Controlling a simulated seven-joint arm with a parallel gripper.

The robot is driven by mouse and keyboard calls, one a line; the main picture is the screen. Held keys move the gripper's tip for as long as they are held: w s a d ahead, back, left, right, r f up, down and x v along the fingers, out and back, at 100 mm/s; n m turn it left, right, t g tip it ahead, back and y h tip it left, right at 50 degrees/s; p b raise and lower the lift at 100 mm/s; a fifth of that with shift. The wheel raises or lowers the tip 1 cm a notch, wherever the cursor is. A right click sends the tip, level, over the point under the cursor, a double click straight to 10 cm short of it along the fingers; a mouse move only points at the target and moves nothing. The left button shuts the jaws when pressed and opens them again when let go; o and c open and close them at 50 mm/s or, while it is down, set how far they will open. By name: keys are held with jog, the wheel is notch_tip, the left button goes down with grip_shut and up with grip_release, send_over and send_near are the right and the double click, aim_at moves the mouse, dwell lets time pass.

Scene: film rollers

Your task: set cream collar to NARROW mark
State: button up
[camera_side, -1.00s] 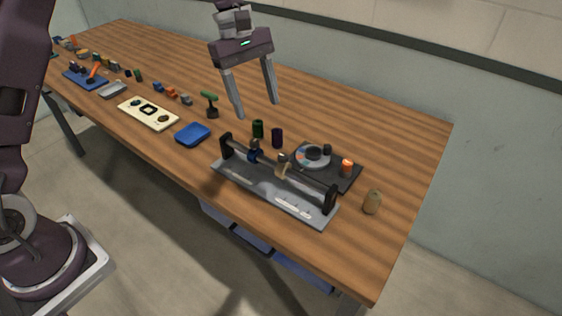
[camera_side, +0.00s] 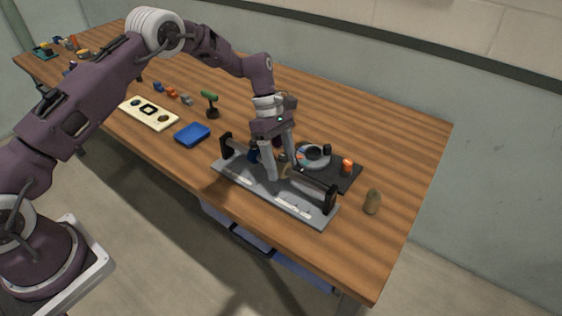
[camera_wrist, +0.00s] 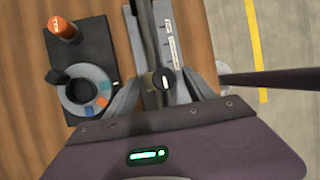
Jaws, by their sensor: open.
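The cream collar (camera_side: 286,171) sits on the dark rod of the roller fixture (camera_side: 235,177) in the side view, partly hidden by my gripper. My gripper (camera_side: 281,167) is open, pointing down, with its fingers on either side of the rod at the collar. In the wrist view, a dark knob with a white index line (camera_wrist: 162,80) lies between the spread fingers of my gripper (camera_wrist: 163,88), with a gap on each side. The blue collar (camera_side: 253,155) is farther left on the rod.
A dark plate with a grey dial (camera_side: 313,157) and an orange-topped knob (camera_side: 347,166) is close behind the fixture. A tan cylinder (camera_side: 372,202) stands to the right. A blue tray (camera_side: 192,134) lies to the left. Black end brackets (camera_side: 330,200) bound the rod.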

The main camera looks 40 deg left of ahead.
aim_at(292, 170)
grip_shut()
jog(key=shift+d, duration=1.5)
grip_release()
jog(key=shift+r, duration=0.1)
